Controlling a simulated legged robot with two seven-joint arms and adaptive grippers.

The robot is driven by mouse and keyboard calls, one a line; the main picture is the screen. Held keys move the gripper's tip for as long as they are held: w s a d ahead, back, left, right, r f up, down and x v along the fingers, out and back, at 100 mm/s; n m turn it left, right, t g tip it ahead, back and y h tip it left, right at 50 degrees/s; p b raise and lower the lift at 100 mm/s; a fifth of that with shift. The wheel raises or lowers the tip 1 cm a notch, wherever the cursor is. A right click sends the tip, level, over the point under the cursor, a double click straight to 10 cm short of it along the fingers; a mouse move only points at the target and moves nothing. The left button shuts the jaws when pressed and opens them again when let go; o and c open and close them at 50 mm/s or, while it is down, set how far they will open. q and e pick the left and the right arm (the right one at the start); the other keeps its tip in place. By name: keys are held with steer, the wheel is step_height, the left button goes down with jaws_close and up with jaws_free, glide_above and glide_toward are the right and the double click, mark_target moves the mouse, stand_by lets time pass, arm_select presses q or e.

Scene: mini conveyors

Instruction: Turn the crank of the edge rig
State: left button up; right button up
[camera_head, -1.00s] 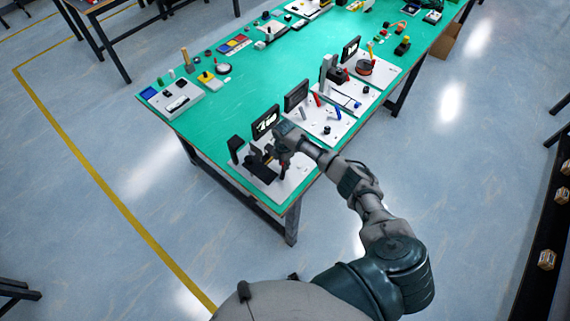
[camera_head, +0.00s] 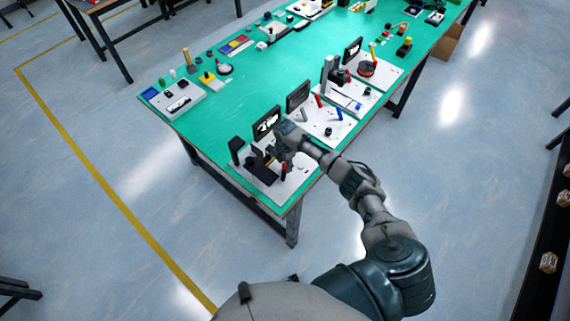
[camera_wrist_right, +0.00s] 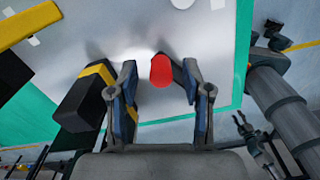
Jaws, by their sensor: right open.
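The edge rig is a white plate (camera_head: 297,180) at the near corner of the green table, with a dark crank mechanism (camera_head: 262,166) and a small lit screen (camera_head: 266,123). The crank's red handle (camera_wrist_right: 161,72) shows between my right fingers in the right wrist view; it also shows low on the rig in the head view (camera_head: 284,168). My right gripper (camera_wrist_right: 159,78) is open around the handle, with a gap on both sides. A black block with a yellow band (camera_wrist_right: 88,97) is close beside the left finger. What seems my left gripper (camera_wrist_right: 245,126) shows small, its jaws unclear.
Another white board (camera_head: 322,125) with a dark screen and red and blue levers stands just beyond. A black post (camera_head: 236,149) rises at the rig's left edge. More devices line the table farther back. The table middle (camera_head: 270,75) is clear.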

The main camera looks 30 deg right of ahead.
step_height(320, 180, up, 11)
steer(key=shift+w, duration=0.15)
stand_by(0.6)
